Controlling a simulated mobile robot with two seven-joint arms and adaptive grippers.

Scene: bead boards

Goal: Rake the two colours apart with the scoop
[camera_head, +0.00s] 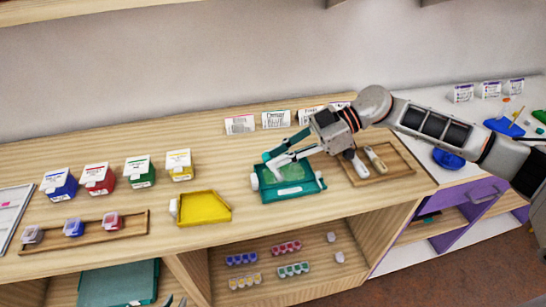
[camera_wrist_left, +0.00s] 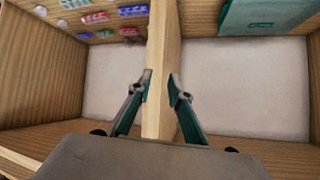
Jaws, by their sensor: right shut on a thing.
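The green tray (camera_head: 312,193) sits on the counter, with pale green content in its middle. My right gripper (camera_head: 273,167) reaches over its left part. It is shut on what looks like the scoop, mostly hidden by the fingers; its outline is hard to make out. Single beads are too small to tell. The yellow tray (camera_head: 204,207) stands apart to the left. My left gripper (camera_wrist_left: 160,85) is open and empty low at the shelves, its fingers on either side of the upright divider's edge (camera_wrist_left: 161,55); only its tips show at the head view's bottom edge.
A wooden tray (camera_head: 400,170) with two pale-handled tools lies right of the green tray. Several coloured boxes (camera_head: 97,178) and a wooden tray of small tubs (camera_head: 135,229) stand left. Bead strips (camera_head: 243,258) and a teal board (camera_head: 118,283) lie on the shelves below.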

